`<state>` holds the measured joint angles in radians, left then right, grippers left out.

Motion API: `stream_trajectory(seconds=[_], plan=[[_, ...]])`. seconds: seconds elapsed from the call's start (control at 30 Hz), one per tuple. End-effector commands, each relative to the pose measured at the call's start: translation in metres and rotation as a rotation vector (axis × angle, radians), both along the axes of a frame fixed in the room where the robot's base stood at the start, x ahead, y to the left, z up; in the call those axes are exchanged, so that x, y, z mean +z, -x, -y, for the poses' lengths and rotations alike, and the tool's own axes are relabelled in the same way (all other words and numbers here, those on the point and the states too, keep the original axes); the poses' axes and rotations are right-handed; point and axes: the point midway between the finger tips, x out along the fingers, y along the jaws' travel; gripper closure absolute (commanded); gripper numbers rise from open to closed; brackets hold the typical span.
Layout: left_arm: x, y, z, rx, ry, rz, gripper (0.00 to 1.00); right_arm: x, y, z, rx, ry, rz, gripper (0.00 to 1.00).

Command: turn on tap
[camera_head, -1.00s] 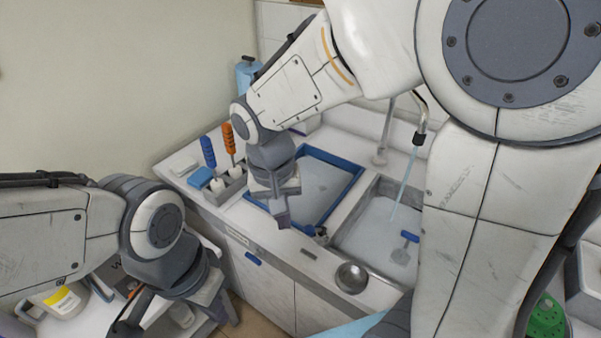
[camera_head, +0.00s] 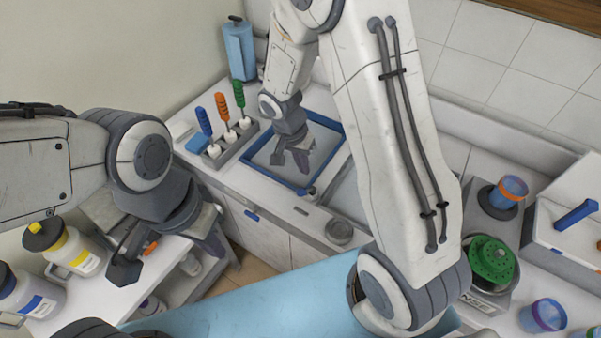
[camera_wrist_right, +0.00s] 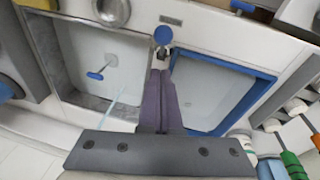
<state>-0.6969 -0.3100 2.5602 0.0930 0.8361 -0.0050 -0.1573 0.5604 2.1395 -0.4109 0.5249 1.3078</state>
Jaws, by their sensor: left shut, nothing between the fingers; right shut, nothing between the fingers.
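A round blue knob (camera_wrist_right: 162,35) stands on the counter strip between the metal sink (camera_wrist_right: 78,98) and the blue-rimmed tray. It also shows small in the head view (camera_head: 312,191). A thin pale-blue stream (camera_wrist_right: 119,92) runs into the sink in the right wrist view. My left gripper (camera_head: 231,262) is shut and empty beside the left side table.
The blue-rimmed tray (camera_head: 338,166) lies beside the sink. A rack (camera_head: 243,143) of coloured-handled tools stands left of it. A metal bowl (camera_head: 339,231) sits at the counter's front edge. Labelled bottles (camera_head: 76,247) stand left; devices and cups (camera_head: 544,314) stand right.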

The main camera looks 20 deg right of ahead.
Motion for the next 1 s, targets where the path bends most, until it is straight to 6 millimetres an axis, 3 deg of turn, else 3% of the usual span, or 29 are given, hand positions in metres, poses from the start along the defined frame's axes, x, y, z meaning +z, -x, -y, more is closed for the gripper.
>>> stream_trajectory(seconds=[0.23,0.67,1.0], plan=[[0.010,0.000,0.000,-0.002,0.000,0.000,1.00,-0.021,0.016,-0.012,0.006,-0.001,-0.002,1.00],[0.009,0.000,0.000,-0.002,0.000,0.000,1.00,-0.025,0.017,-0.013,0.004,-0.001,0.001,1.00],[-0.030,0.000,0.000,0.004,0.000,0.000,1.00,-0.037,0.023,-0.025,0.005,-0.001,0.003,1.00]])
